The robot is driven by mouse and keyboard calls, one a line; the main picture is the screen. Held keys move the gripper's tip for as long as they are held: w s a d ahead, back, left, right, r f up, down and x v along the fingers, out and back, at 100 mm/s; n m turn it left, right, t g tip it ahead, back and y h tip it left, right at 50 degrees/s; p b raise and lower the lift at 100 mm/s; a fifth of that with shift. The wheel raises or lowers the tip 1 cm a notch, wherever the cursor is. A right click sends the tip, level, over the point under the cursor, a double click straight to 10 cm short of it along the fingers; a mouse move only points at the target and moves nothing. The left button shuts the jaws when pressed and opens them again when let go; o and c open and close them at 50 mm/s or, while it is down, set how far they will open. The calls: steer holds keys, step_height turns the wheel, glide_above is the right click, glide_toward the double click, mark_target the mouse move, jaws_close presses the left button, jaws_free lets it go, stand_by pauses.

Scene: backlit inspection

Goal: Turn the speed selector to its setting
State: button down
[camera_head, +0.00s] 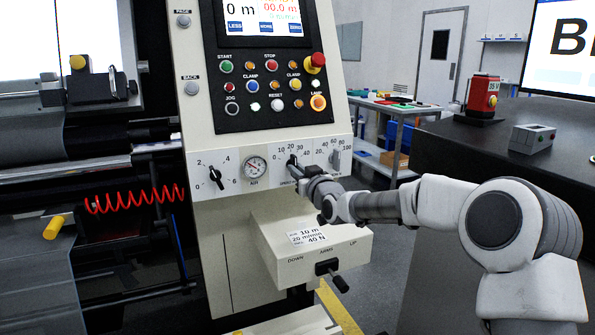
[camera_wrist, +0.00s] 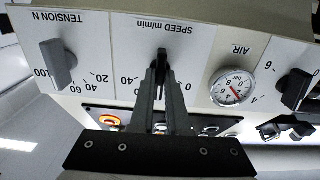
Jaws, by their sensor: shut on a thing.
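The speed selector (camera_head: 293,160) is a small black knob on the pale panel, under a scale marked 0, 10, 20, 30 and on. In the upside-down wrist view the knob (camera_wrist: 162,56) sits below the "SPEED m/min" label, with 0 and 40 at its sides. My gripper (camera_head: 299,170) reaches it from the right, and its two dark fingers (camera_wrist: 161,76) are closed on the knob. The knob looks about upright, near 20; the fingers hide part of the scale, so its exact mark is unclear. A card (camera_head: 309,235) below reads 10 m, 20 m/min, 40 N.
The grey tension knob (camera_head: 336,158) is close on the right of the selector. The air gauge (camera_head: 254,168) and a black rotary knob (camera_head: 216,176) are on the left. A box with a black lever (camera_head: 331,273) juts out below. Buttons and a red emergency stop (camera_head: 316,62) are above.

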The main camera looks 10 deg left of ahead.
stand_by(0.4)
steer(key=c, duration=0.9)
jaws_free()
steer(key=p+v, duration=0.3)
steer(key=v, duration=1.4)
steer(key=shift+s+d, duration=0.15)
steer(key=shift+f, duration=0.1)
